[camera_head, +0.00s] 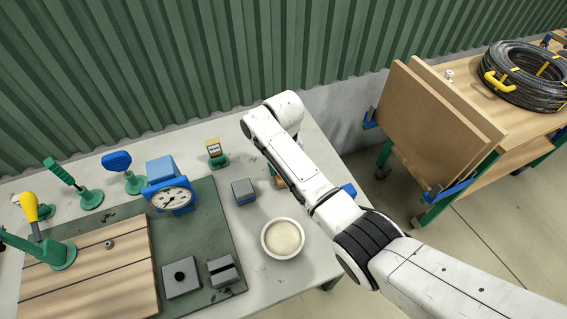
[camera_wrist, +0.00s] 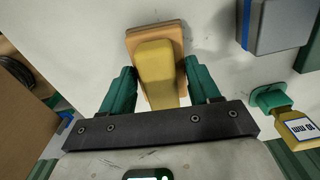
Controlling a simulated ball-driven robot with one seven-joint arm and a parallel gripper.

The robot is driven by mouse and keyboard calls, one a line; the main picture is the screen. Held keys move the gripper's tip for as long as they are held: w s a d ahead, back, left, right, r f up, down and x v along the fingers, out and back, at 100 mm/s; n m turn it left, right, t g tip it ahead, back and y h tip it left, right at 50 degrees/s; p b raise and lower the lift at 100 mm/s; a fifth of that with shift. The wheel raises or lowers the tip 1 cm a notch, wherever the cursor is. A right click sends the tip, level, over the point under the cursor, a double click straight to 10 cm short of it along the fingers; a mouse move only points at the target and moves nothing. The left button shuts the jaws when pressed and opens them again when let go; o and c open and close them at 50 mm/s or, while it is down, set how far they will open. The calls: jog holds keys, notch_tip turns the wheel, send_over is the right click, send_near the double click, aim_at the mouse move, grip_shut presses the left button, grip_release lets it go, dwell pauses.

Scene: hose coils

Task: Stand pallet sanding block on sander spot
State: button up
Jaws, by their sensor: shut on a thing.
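The sanding block (camera_wrist: 156,72), a yellow grip on a wider tan-orange base, is between the green fingers of my gripper (camera_wrist: 160,75) in the wrist view. My gripper is shut on its yellow part. The head view shows only a small orange edge of the block (camera_head: 280,183) beside my arm, which hides most of the gripper there. The block is over the grey tabletop; I cannot tell whether its base touches it. I cannot make out a marked sander spot in either view.
A grey-blue block (camera_head: 243,191) and a white bowl (camera_head: 283,238) are close by. A yellow labelled piece (camera_head: 214,148) stands behind. A dial gauge (camera_head: 171,197), wooden board (camera_head: 90,270) and two grey blocks occupy the green mat (camera_head: 222,235). A hose coil (camera_head: 525,75) lies on the right-hand cart.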

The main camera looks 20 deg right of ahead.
jog(key=shift+f+b, duration=0.4)
jog(key=shift+f, duration=0.2)
dwell(0.8)
jog(key=o, duration=1)
jog(key=shift+r, duration=0.2)
jog(key=shift+r+p, duration=2.55)
jog(key=shift+p, duration=0.1)
jog(key=shift+r+p, duration=0.6)
jog(key=shift+r, duration=0.65)
